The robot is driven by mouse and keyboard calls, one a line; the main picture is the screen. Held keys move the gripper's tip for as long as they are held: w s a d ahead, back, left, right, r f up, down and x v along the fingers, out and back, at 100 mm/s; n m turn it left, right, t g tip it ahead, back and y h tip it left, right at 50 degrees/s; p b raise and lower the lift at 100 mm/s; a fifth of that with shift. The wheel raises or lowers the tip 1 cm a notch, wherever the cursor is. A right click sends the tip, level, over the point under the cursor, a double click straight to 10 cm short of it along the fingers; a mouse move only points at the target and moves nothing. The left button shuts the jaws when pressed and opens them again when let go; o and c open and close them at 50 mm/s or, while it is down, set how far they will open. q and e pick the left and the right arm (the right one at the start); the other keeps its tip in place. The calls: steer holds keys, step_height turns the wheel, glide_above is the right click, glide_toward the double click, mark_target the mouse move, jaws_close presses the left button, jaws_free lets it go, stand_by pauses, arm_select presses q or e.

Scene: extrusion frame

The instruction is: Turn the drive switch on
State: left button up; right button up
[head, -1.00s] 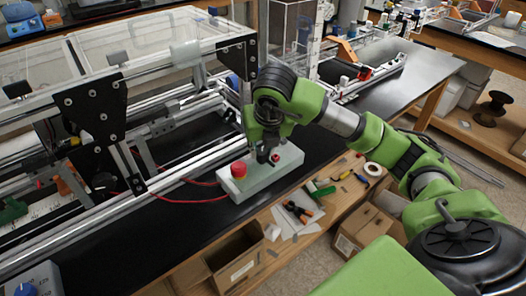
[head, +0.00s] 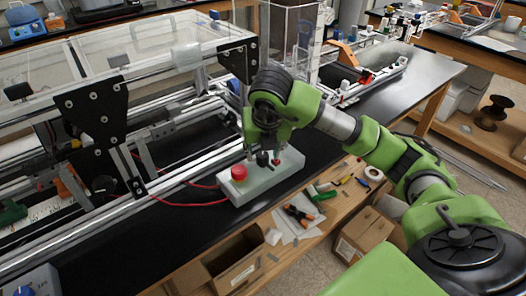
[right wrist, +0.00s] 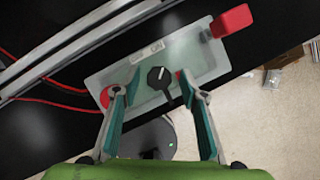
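The switch box (head: 262,181) is a pale block on the black bench. The dark drive switch knob (right wrist: 160,77) stands in its middle, with a white mark that points up and slightly right in the right wrist view, toward the "ON" label (right wrist: 157,46). Another label (right wrist: 137,57) sits left of it. My right gripper (head: 262,150) is over the box. In the right wrist view its fingers (right wrist: 150,86) are spread, one either side of the knob, with gaps visible. A red button (head: 239,172) is at the box's left end. My left gripper is out of view.
A small red part (head: 277,161) is right of the knob. A red block (right wrist: 232,20) shows near the box's upper right corner. Red cables (head: 190,203) run left from the box. The aluminium extrusion frame (head: 160,170) stands behind and left. Bare bench (head: 120,245) lies front left.

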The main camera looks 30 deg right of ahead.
steer(key=v, duration=1.2)
steer(key=shift+w, duration=0.1)
stand_by(0.5)
